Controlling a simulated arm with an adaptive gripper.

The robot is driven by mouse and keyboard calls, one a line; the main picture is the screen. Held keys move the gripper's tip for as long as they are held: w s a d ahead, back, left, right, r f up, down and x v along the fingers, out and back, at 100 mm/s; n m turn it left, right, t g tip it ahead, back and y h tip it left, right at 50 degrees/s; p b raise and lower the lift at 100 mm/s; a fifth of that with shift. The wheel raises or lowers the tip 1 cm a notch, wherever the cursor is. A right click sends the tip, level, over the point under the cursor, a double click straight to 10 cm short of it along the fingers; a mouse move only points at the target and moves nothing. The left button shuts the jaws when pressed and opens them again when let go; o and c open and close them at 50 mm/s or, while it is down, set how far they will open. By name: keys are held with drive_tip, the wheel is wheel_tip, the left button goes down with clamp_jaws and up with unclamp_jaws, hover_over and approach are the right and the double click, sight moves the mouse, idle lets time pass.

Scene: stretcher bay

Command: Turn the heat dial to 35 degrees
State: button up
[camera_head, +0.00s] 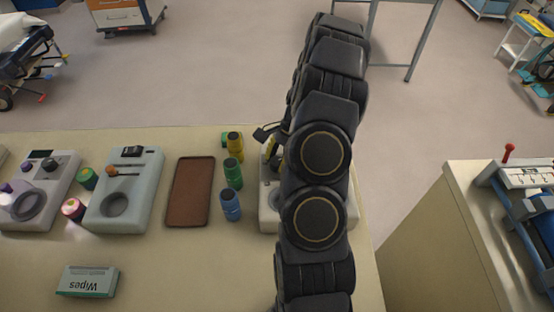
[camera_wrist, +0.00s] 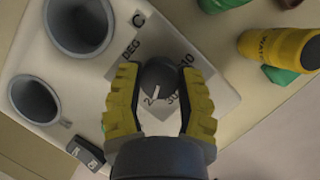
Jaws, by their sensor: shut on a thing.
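The heat dial (camera_wrist: 158,76) is a dark round knob with a white pointer line, on a pale plate (camera_wrist: 215,88) marked DEG C. The pointer faces the lower part of the scale, between a partly hidden number starting with 2 and the 30 mark. A 40 mark is at the upper right of the dial. My gripper (camera_wrist: 160,92) has its yellow fingers on both sides of the dial, shut on it. In the head view the pale warmer unit (camera_head: 268,217) shows at its edges; my arm hides the dial.
Two round cup-like wells (camera_wrist: 80,26) (camera_wrist: 36,98) are in the unit. Yellow (camera_head: 235,146), green (camera_head: 233,174) and blue (camera_head: 231,205) bottles stand left of it. A brown tray (camera_head: 190,192), other devices and a wipes box (camera_head: 87,281) lie further left.

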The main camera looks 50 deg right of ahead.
drive_tip(key=n+g, duration=0.1)
drive_tip(key=n, duration=0.3)
drive_tip(key=shift+w+f+n+g, duration=0.1)
drive_tip(key=shift+w+n+g, duration=0.05)
drive_tip(key=shift+n+g, duration=0.2)
drive_tip(key=n, duration=0.2)
drive_tip(key=n+g+h, duration=0.1)
drive_tip(key=n, duration=0.1)
drive_tip(key=shift+a+g, duration=0.1)
drive_tip(key=shift+g, duration=0.15)
drive_tip(key=n, duration=0.2)
drive_tip(key=n+g+h, duration=0.1)
drive_tip(key=n, duration=0.2)
drive_tip(key=shift+h, duration=0.3)
drive_tip(key=shift+a+n+g+h, duration=0.1)
drive_tip(key=shift+n+g+h, duration=0.4)
drive_tip(key=shift+n, duration=1.25)
drive_tip(key=shift+h, duration=0.3)
drive_tip(key=o, duration=1.1)
drive_tip(key=shift+o, duration=0.2)
